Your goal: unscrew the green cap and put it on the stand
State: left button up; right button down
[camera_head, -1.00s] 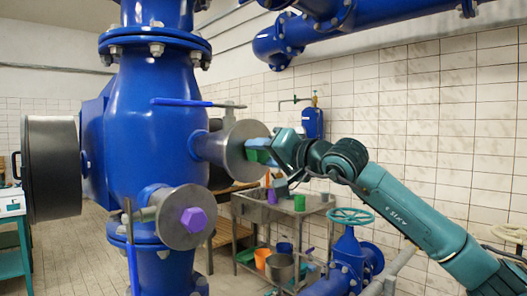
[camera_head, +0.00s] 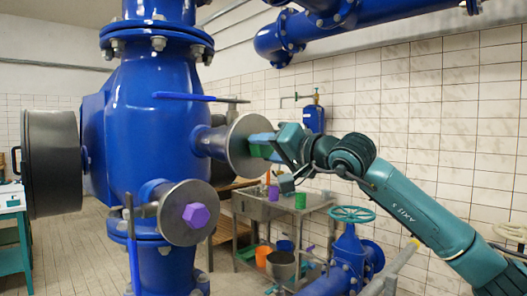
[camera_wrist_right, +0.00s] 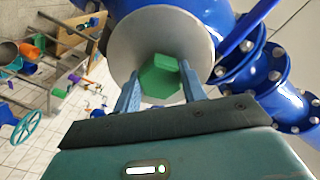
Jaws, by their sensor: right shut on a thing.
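The green cap (camera_head: 259,151) is a hexagonal block at the centre of a round grey flange (camera_head: 241,146) on a side branch of the big blue pipe. My right gripper (camera_head: 260,147) reaches it from the right and is shut on it. In the right wrist view the green cap (camera_wrist_right: 161,77) sits between the two blue fingers of my right gripper (camera_wrist_right: 160,88), in front of the flange disc. I cannot see a gap between cap and flange. I cannot make out which thing is the stand. My left gripper is not in view.
A purple hexagonal cap (camera_head: 196,215) sits on a lower flange. A blue lever (camera_head: 188,97) is above the side branch. A metal table (camera_head: 262,208) with cups and buckets stands behind. A green handwheel valve (camera_head: 351,214) is below my right arm.

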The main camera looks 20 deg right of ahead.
aim_at(266, 151)
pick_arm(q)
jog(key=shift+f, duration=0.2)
pick_arm(e)
jog(key=shift+s+f, duration=0.2)
jog(key=shift+f, duration=0.15)
pick_arm(q)
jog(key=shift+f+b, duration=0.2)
jog(key=shift+b, duration=0.15)
pick_arm(e)
jog(key=shift+s+d, duration=0.2)
jog(key=shift+s, duration=0.2)
jog(key=shift+b+v, duration=0.5)
jog(key=shift+v, duration=0.45)
jog(key=v, duration=0.3)
jog(key=shift+s+d+r+b, duration=0.15)
jog(key=shift+s+r+b, duration=0.05)
jog(key=shift+r+b, duration=0.2)
jog(key=c, duration=2.1)
grip_release()
jog(key=shift+w, duration=0.15)
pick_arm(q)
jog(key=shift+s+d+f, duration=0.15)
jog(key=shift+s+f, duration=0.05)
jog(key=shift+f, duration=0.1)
pick_arm(e)
jog(key=o, duration=0.4)
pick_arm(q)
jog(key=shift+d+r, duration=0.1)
